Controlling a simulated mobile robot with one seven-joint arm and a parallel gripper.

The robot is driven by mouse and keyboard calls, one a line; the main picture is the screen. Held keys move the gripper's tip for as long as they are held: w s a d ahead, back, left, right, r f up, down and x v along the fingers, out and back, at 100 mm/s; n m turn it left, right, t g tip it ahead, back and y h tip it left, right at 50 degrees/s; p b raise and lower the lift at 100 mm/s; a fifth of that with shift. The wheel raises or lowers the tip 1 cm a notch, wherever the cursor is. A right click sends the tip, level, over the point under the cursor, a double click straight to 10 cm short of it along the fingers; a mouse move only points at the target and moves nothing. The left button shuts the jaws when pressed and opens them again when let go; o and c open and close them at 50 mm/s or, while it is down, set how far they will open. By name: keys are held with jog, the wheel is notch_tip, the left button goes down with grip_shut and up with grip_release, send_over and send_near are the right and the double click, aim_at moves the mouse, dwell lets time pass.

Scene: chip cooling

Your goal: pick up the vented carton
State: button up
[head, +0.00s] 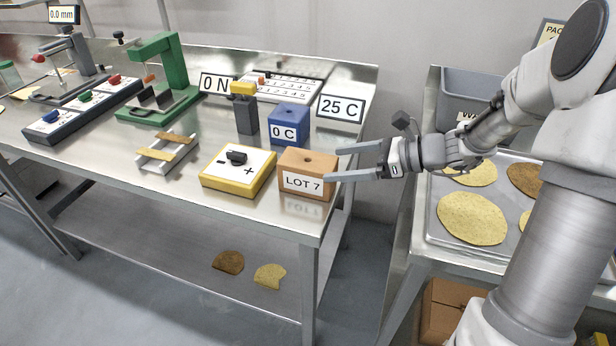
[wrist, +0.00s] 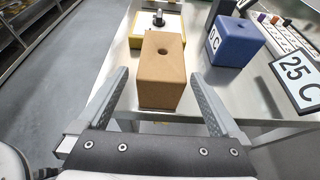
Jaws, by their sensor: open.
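The vented carton, a brown box with a hole in its top and a "LOT 7" label (head: 306,175), stands upright near the right end of the steel bench. In the wrist view the carton (wrist: 162,75) sits ahead of and partly between my fingers. My gripper (head: 332,163) is open and empty, its fingertips at the right side of the carton in the head view. In the wrist view my gripper (wrist: 162,88) has a finger on each side with visible gaps. I cannot tell how far the fingers reach along the carton.
A blue box labelled "0 C" (head: 288,124) stands just behind the carton. A yellow-edged dial box (head: 238,172) is close on its left. A "25 C" display (head: 340,109) stands at the back right. The bench's right edge (head: 345,150) is near; a tray (head: 436,232) of flat chips lies beyond the gap.

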aim_at(308, 167)
jog(key=b+x, duration=0.2)
jog(key=x, duration=0.6)
jog(key=shift+w+a+f, duration=0.1)
jog(key=shift+w+f, duration=0.1)
jog(key=shift+w, duration=0.1)
jog(key=c, duration=1.6)
